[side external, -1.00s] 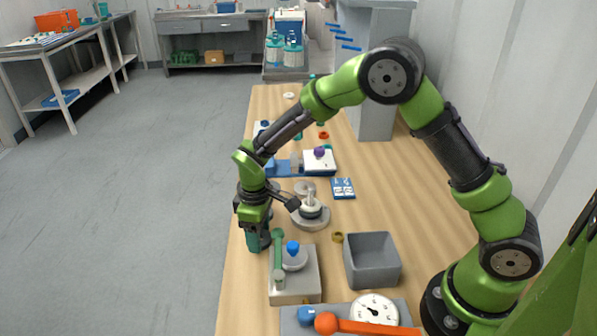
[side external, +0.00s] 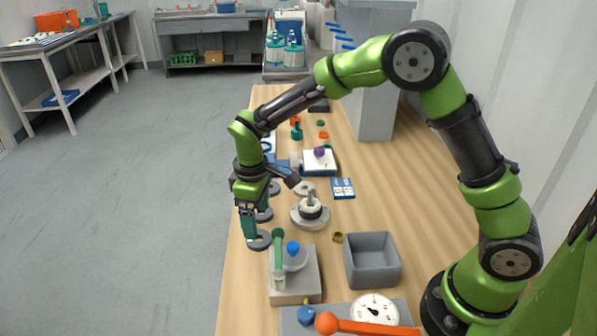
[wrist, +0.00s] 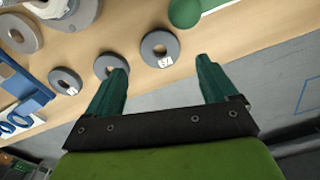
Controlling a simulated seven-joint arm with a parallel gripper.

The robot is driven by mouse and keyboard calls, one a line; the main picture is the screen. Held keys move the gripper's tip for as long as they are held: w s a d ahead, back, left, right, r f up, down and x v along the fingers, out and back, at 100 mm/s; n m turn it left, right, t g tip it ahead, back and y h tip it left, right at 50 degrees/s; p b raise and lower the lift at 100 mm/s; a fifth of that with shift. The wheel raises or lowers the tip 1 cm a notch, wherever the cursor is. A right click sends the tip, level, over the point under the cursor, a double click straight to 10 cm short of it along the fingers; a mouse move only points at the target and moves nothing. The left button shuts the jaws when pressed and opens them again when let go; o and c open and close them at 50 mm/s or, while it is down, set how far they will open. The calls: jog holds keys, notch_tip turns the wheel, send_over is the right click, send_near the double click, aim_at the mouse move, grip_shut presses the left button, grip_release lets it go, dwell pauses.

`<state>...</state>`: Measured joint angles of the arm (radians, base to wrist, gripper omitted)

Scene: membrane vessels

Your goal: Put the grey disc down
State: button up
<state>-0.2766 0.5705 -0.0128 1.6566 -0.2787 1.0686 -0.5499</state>
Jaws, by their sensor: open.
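A grey disc (side external: 259,240) with a centre hole lies flat on the wooden table near its left edge, beside the grey fixture with the green arm. In the wrist view this disc (wrist: 145,52) carries a white label and lies just beyond the fingertips. My gripper (wrist: 161,66) is open and empty, its teal fingers spread wider than the disc. In the side view my gripper (side external: 253,222) hangs just above the disc, apart from it as far as I can tell.
More grey discs (side external: 265,215) (wrist: 65,81) lie in a row farther along the table edge. The fixture (side external: 296,284) with a green arm and blue knob stands close by. A round base with a post (side external: 310,222) and a grey bin (side external: 372,242) stand to the right.

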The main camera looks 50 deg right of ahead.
jog(key=s+d+r+m+t+y, duration=0.1)
jog(key=s+d+r+m+t, duration=0.15)
jog(key=s+r, duration=0.4)
jog(key=s+d+r+m+t+y, duration=0.1)
jog(key=s+d+r+m, duration=0.15)
jog(key=r, duration=0.75)
jog(key=s+d+m+t, duration=0.2)
jog(key=s, duration=0.3)
jog(key=s+d+r+m+t, duration=0.1)
jog(key=s+m, duration=0.2)
jog(key=s, duration=0.3)
jog(key=shift+d+r+t, duration=0.2)
jog(key=shift+d+t, duration=0.15)
